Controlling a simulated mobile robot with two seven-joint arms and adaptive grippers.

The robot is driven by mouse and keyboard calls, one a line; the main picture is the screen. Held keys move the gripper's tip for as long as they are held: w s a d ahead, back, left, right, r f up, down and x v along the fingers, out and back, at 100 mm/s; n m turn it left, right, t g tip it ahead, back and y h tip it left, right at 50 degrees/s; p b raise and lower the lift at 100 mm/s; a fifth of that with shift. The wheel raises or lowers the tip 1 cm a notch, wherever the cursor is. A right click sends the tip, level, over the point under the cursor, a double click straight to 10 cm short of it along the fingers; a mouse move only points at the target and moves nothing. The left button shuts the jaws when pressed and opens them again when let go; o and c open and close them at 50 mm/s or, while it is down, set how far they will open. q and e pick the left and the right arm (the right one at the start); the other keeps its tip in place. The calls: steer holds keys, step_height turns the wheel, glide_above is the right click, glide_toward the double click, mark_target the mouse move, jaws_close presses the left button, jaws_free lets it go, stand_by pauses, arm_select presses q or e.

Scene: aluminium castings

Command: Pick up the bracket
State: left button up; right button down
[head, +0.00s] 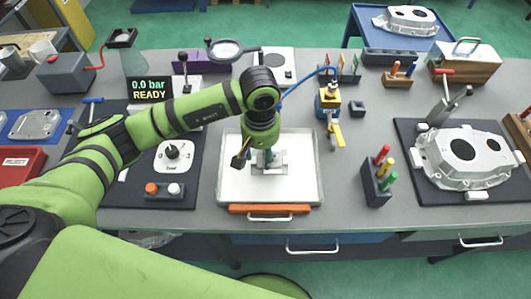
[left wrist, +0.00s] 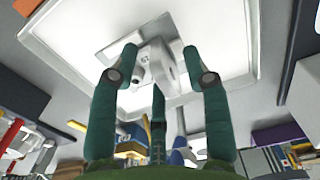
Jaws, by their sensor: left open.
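The bracket (head: 279,167) is a small light-grey metal part on the white lit panel (head: 300,190) at the middle of the bench. In the left wrist view the bracket (left wrist: 167,59) shows an upright part with a hole, on a flat base. My left gripper (head: 262,158) points down over it and hides part of it in the head view. In the left wrist view its teal fingers (left wrist: 160,62) are spread, with the bracket's upright part between them. Whether they touch it I cannot tell. My right gripper is in neither view.
A large aluminium casting (head: 465,157) lies on a dark mat at the right. A block with red, yellow and green pegs (head: 377,177) stands right of the panel. A blue-and-yellow tool (head: 329,103) stands behind it.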

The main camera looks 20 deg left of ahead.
arm_select(q)
jaws_close()
